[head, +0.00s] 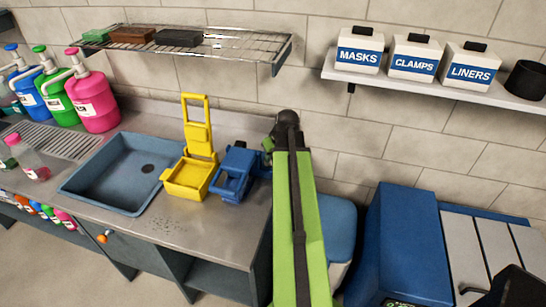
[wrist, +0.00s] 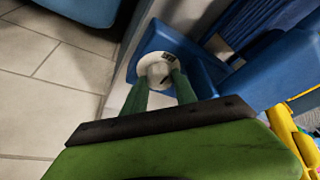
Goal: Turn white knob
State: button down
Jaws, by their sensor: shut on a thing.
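The white knob (wrist: 154,66) shows in the wrist view on a blue fixture (wrist: 183,42). It has a pale round base with a small dark marking. My gripper (wrist: 159,78) has its two green fingers on either side of the knob, shut on it. The fingertips cover part of the knob, so its exact angle is hard to tell. In the head view my green arm reaches toward the wall, and the knob and fingertips are hidden.
A blue folding unit (head: 233,174) and a yellow one (head: 188,178) stand on the steel counter, right of the sink (head: 118,172). Blue bins (head: 408,240) stand right of my arm. A wire shelf (head: 225,44) and a white shelf (head: 440,82) hang above.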

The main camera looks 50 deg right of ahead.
jog(key=shift+s, duration=0.1)
jog(key=c, duration=1)
grip_release()
jog(key=shift+r, duration=0.1)
jog(key=shift+r+p, duration=0.3)
jog(key=shift+p, duration=0.1)
jog(key=d+p+v, duration=0.1)
jog(key=p+v, duration=0.5)
jog(key=v, duration=0.1)
jog(key=shift+s+a+p, duration=0.2)
jog(key=shift+a+p, duration=0.1)
jog(key=shift+a, duration=0.2)
